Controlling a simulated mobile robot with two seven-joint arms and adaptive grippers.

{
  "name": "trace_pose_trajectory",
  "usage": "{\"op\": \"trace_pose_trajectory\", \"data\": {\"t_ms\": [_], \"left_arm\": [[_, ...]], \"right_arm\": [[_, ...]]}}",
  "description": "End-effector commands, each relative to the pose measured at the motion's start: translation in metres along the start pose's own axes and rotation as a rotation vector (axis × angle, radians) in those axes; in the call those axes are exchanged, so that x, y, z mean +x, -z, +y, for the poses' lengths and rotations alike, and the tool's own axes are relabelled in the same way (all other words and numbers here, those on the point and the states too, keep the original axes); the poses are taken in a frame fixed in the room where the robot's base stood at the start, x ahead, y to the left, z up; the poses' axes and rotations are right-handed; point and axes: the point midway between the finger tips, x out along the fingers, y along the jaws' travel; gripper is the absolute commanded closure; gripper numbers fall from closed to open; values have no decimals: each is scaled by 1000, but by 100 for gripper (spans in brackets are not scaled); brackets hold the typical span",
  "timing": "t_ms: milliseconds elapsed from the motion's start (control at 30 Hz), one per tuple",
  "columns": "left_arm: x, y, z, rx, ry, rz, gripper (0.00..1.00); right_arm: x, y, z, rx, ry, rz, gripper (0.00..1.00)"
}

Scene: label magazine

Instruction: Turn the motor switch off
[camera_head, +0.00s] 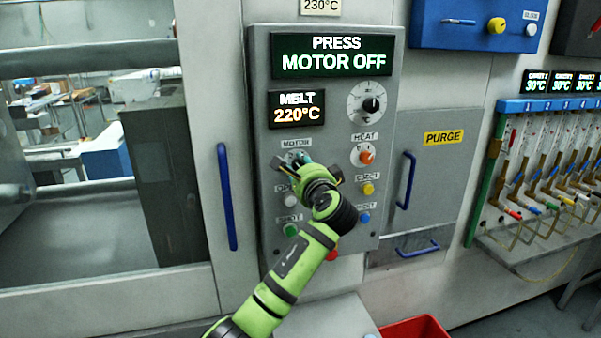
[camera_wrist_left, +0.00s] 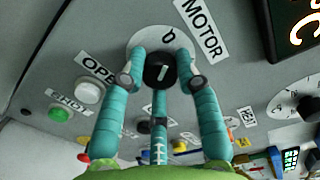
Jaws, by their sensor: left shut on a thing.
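The motor switch (camera_wrist_left: 160,70) is a black round knob with a white pointer line, under the MOTOR label (camera_wrist_left: 202,28) in the left wrist view. My left gripper (camera_wrist_left: 160,76) has its teal fingers closed around the knob, one on each side and one below. In the head view my left gripper (camera_head: 299,163) is at the panel just below the MOTOR label, and it hides most of the switch. The display (camera_head: 333,55) reads PRESS MOTOR OFF. My right gripper is not in view.
The grey control panel (camera_head: 262,225) carries a white button (camera_head: 287,195), green button (camera_head: 291,230), orange heat knob (camera_head: 366,154), yellow button (camera_head: 368,188) and blue button (camera_head: 364,217) close by. A blue door handle (camera_head: 227,198) stands at left. A red bin (camera_head: 415,328) is below.

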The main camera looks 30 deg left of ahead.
Motion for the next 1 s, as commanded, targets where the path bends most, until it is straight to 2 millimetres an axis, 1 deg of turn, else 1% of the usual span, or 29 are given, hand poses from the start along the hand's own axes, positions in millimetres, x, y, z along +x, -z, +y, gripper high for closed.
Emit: {"op": "trace_pose_trajectory", "data": {"t_ms": [533, 567, 600, 633, 867, 1000], "left_arm": [[0, 0, 0, -28, -1, 0, 100], [0, 0, 0, -28, -1, 0, 63], [0, 0, 0, -28, -1, 0, 47], [0, 0, 0, -28, -1, 0, 44], [0, 0, 0, -26, -1, 0, 44], [-3, 0, 0, -26, 0, 1, 44]], "right_arm": [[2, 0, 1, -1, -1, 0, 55], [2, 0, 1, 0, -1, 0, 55], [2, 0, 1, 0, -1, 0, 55], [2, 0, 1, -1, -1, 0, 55], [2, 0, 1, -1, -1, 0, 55], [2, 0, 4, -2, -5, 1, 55]]}}
